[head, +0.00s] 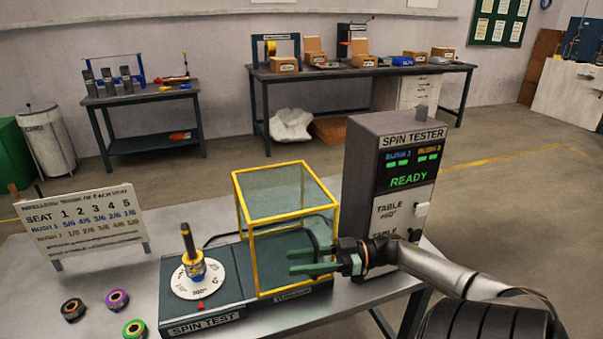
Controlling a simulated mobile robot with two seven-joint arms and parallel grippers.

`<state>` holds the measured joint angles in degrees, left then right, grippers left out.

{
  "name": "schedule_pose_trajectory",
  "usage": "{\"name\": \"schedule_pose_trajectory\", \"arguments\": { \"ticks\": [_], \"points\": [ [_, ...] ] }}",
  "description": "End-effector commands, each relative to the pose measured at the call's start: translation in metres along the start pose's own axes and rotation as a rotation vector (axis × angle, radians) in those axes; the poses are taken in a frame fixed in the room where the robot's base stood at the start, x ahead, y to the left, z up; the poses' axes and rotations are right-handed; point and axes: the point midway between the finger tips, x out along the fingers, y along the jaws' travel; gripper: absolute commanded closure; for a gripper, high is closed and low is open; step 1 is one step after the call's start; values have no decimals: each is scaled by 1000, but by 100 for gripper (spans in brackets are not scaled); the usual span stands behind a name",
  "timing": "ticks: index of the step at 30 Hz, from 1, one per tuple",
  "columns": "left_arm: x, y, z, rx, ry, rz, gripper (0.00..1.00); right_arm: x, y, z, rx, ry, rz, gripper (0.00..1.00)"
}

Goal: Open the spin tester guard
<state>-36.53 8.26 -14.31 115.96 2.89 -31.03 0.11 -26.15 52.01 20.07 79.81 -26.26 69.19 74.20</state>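The spin tester guard (286,206) is a clear box with a yellow frame. It stands over the right part of the dark spin tester base (203,321), beside the white turntable (186,284), which is uncovered. A dark curved handle (318,236) shows at the guard's right side. My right gripper (290,261) reaches in from the right, at the guard's lower front right and near the handle. Its two green fingers are apart with a gap between them. I cannot tell whether they touch the guard or handle. My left gripper is out of view.
A grey spin tester cabinet (366,150) reading READY stands close behind my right gripper. Several ringed parts, one purple (117,299), lie at the left, before a sign board (86,221).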

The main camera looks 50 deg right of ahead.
Motion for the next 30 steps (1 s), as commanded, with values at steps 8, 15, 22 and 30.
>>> {"name": "schedule_pose_trajectory", "arguments": {
  "ticks": [8,15,22,30],
  "points": [
    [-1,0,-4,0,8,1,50,-2,0,0,0,0,1,55],
    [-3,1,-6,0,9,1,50,-36,1,0,3,-3,5,55],
    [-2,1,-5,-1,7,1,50,-87,1,1,1,-4,5,55],
    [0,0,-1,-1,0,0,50,-121,0,0,0,-1,1,55]
  ]
}}
